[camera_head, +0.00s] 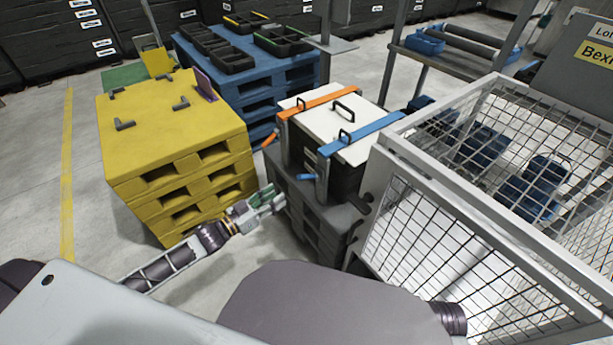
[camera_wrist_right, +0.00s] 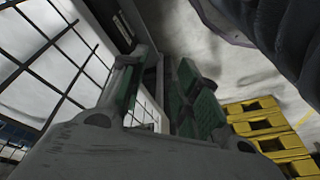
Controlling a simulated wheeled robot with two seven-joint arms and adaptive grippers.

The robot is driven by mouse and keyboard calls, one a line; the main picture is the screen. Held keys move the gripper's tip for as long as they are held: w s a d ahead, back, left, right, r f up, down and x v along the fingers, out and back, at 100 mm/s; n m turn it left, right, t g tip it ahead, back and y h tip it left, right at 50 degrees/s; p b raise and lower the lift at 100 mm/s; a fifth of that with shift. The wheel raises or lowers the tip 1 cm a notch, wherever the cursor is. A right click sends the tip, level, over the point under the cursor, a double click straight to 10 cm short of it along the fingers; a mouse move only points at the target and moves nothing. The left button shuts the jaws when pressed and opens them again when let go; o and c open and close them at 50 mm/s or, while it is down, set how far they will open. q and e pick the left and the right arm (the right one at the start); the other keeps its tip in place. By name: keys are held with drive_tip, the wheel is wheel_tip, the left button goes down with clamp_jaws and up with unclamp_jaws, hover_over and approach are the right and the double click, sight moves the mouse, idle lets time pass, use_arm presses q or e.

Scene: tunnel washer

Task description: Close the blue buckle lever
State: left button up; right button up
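A dark box with a white lid (camera_head: 333,116) stands on a grey pallet in the head view. A blue strap (camera_head: 362,133) crosses the lid's near right side; its blue-tipped buckle lever (camera_head: 308,177) sticks out from the box's front, apart from the wall. My left gripper (camera_head: 277,197) is in front of the box, low and left of the blue lever, apart from it, with its fingers spread and empty. My right gripper (camera_wrist_right: 158,85) shows green finger pads with a gap between them, nothing visibly held. The blue lever cannot be made out in the right wrist view.
An orange strap (camera_head: 322,101) crosses the lid's other side. Yellow pallets (camera_head: 175,125) stand left, blue pallets (camera_head: 262,90) behind. A wire-mesh cage (camera_head: 440,235) is close on the right. The floor between the yellow pallets and the box is narrow.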

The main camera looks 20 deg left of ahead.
sight(306, 176)
use_arm(q)
drive_tip(key=shift+n, duration=0.3)
drive_tip(key=shift+w+d, duration=0.1)
drive_tip(key=shift+b+x, duration=1.6)
drive_tip(key=shift+x, duration=4.15)
drive_tip(key=shift+w+d, duration=0.15)
drive_tip(key=shift+w, duration=0.1)
drive_tip(key=shift+w+d, duration=0.4)
drive_tip(key=shift+w, duration=0.2)
use_arm(e)
drive_tip(key=shift+a+r+t+y, duration=0.4)
drive_tip(key=shift+a+r+t, duration=0.2)
drive_tip(key=shift+r, duration=0.3)
drive_tip(key=shift+w+r, duration=0.1)
